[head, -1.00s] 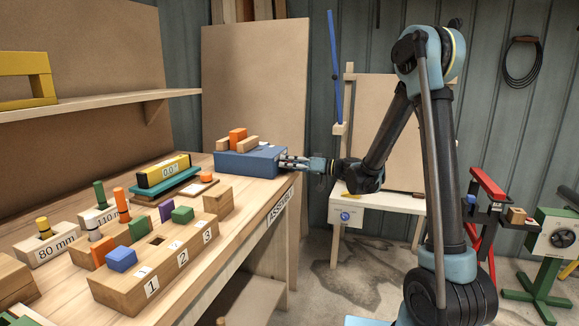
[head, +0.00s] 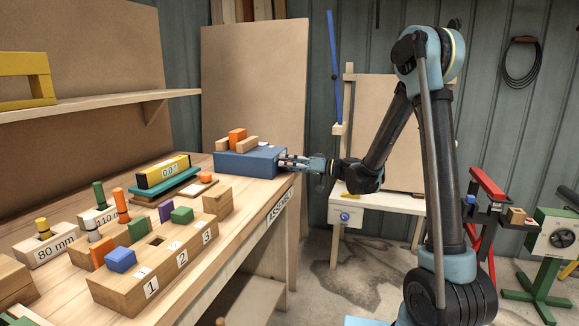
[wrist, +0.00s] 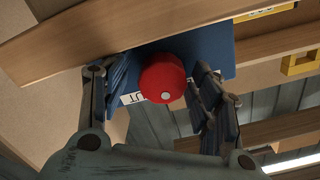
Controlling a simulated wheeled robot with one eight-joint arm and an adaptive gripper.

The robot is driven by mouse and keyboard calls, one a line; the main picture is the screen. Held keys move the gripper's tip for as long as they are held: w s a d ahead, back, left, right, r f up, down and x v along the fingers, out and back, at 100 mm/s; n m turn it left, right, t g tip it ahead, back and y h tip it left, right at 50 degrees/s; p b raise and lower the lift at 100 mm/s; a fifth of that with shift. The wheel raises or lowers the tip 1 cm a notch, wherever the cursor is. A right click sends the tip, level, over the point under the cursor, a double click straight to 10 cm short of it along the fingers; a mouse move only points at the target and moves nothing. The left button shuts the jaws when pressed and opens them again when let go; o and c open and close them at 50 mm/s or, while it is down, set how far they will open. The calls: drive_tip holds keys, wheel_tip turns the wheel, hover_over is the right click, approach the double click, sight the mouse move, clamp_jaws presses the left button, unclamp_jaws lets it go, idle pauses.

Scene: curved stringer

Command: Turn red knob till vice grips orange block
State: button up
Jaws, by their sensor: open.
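The vice is a blue box (head: 250,162) at the far end of the workbench. An orange block (head: 237,136) stands on it between two pale wooden jaws (head: 221,144); I cannot tell whether they touch it. In the wrist view the round red knob (wrist: 160,72) with a white dot sits on the blue face (wrist: 213,50). My gripper (wrist: 162,88) is open, with one finger on each side of the knob and visible gaps between. In the head view my gripper (head: 287,160) is at the vice's right end, and the knob is hidden there.
The bench (head: 240,200) holds a numbered wooden block (head: 135,287), several coloured pegs and blocks, and a yellow gauge (head: 163,171). A white side table (head: 385,203) stands behind my arm. A red stand (head: 485,185) and a green stand (head: 555,240) are at the right.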

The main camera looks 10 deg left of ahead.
drive_tip(key=shift+r, duration=0.1)
wheel_tip(320, 180, up, 10)
drive_tip(key=shift+w+f, duration=0.1)
drive_tip(key=shift+f, duration=0.05)
idle(0.4)
drive_tip(key=s+d+f+n, duration=0.1)
drive_tip(key=d+f+n, duration=0.35)
drive_tip(key=d, duration=0.45)
drive_tip(key=s+d+f+n, duration=0.1)
drive_tip(key=d+f+n, duration=0.2)
drive_tip(key=d+f, duration=0.35)
drive_tip(key=a, duration=0.5)
drive_tip(key=w+a, duration=0.1)
drive_tip(key=a, duration=0.4)
drive_tip(key=a+r, duration=0.1)
drive_tip(key=a, duration=0.3)
drive_tip(key=shift+w+a+r, duration=0.1)
drive_tip(key=shift+w+a, duration=0.2)
drive_tip(key=shift+a, duration=0.1)
drive_tip(key=shift+c, duration=0.5)
drive_tip(key=c, duration=1)
